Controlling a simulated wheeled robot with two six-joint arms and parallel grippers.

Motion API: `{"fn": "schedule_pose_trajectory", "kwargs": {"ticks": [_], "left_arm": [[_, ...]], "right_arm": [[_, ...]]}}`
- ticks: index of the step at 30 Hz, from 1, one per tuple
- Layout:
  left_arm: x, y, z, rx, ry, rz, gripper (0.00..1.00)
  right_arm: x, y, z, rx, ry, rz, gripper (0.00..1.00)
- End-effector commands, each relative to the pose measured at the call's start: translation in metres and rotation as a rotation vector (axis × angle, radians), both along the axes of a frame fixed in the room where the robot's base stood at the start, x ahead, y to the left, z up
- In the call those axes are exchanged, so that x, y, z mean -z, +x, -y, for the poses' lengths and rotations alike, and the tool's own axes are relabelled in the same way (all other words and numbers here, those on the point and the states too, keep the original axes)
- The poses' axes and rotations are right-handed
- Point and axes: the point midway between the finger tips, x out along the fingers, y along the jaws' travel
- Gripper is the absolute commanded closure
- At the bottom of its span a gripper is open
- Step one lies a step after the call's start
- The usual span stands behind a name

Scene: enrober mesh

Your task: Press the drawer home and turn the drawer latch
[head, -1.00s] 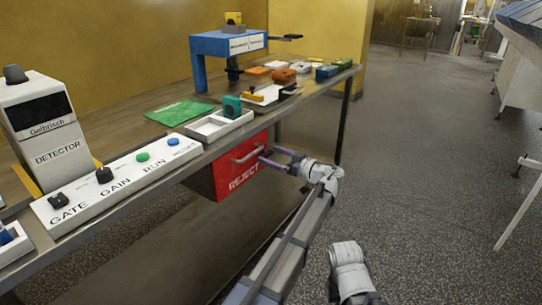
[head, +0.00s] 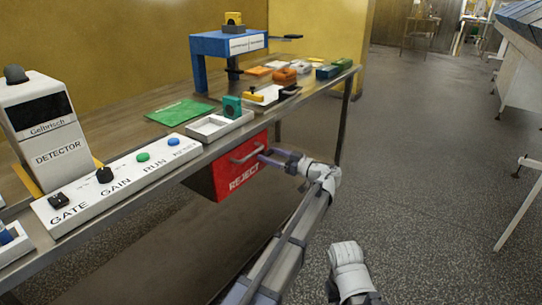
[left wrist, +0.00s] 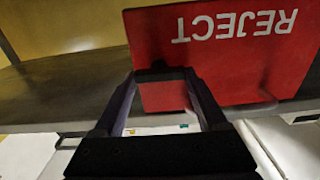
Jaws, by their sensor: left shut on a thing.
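The red drawer (head: 226,174) marked REJECT hangs under the near edge of the table, with a grey bar handle (head: 246,154) on its front. Its front fills the upper right of the left wrist view (left wrist: 225,65), lettering upside down. My left gripper (head: 264,154) is at the drawer front, just right of the handle. In the left wrist view its fingertips (left wrist: 162,75) are on either side of a small dark drawer latch (left wrist: 155,70), and it is shut on it. The fingers hide much of the latch. The drawer front looks close under the tabletop; any remaining gap cannot be told.
The tabletop (head: 120,190) above carries a control panel (head: 118,184) with knobs and buttons, the detector (head: 45,130), a white tray (head: 217,124), a green sheet (head: 180,111) and a blue press (head: 228,44). A table leg (head: 342,120) stands beyond my arm.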

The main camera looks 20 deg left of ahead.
Motion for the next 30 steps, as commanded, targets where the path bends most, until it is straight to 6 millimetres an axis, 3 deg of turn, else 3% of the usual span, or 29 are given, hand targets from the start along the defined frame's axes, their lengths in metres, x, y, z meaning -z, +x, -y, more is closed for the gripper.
{"fn": "schedule_pose_trajectory", "kwargs": {"ticks": [4,14,30], "left_arm": [[0.0,-0.0001,0.0001,0.0,0.0,0.0,0.81],[0.0001,0.0002,0.0002,0.0,0.022,-0.059,0.81],[0.001,0.0024,0.001,0.0,0.179,-0.493,0.81]], "right_arm": [[0.0,0.0,0.0,0.0,0.0,0.0,1.0],[0.0001,0.0,0.0,0.0,0.0,0.0,1.0],[0.001,0.0,0.0,0.0,0.0,0.0,1.0]]}}
